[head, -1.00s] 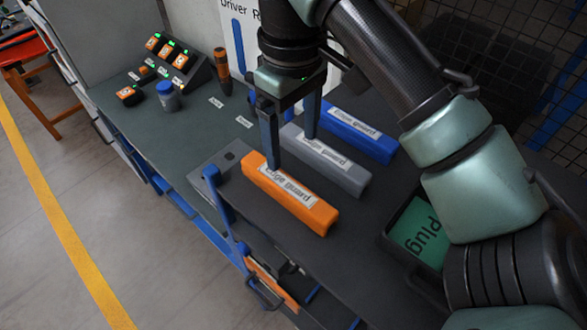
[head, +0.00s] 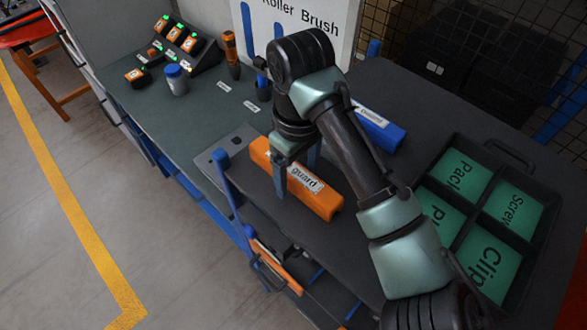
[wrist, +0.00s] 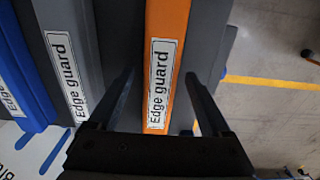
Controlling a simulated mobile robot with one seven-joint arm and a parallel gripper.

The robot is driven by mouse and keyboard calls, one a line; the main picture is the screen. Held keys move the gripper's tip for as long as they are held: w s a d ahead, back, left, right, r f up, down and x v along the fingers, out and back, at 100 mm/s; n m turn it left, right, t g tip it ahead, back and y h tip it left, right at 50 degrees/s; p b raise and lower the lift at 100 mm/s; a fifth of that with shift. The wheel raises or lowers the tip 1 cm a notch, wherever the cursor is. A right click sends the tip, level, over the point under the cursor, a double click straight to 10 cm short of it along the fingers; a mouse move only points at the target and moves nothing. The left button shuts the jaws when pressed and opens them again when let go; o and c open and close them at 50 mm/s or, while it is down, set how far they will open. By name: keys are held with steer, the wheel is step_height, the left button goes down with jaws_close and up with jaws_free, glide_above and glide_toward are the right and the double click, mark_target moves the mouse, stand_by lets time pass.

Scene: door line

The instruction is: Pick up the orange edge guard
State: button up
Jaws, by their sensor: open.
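The orange edge guard (head: 325,203) is a long bar with a white label, lying on the dark bench top. In the wrist view the orange guard (wrist: 168,25) runs up the picture between my fingers. My gripper (head: 296,178) is open and points down over the guard's middle, one finger on each side. In the wrist view my gripper (wrist: 163,100) shows a gap on both sides of the guard. My wrist and one finger hide part of the guard in the head view.
A grey edge guard (wrist: 70,45) and a blue edge guard (wrist: 18,75) lie parallel beside it; my arm hides the grey one in the head view. A black tray (head: 480,205) with labelled green compartments is at right. Control boxes and a blue-lidded jar (head: 175,80) stand at back left.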

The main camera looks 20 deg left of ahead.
mark_target(298, 173)
steer(key=shift+f, duration=0.2)
jaws_close()
stand_by(0.3)
step_height(298, 173, up, 10)
steer(key=shift+r+b, duration=0.1)
steer(key=shift+b, duration=0.2)
stand_by(0.3)
steer(key=c, duration=0.6)
jaws_free()
jaws_close()
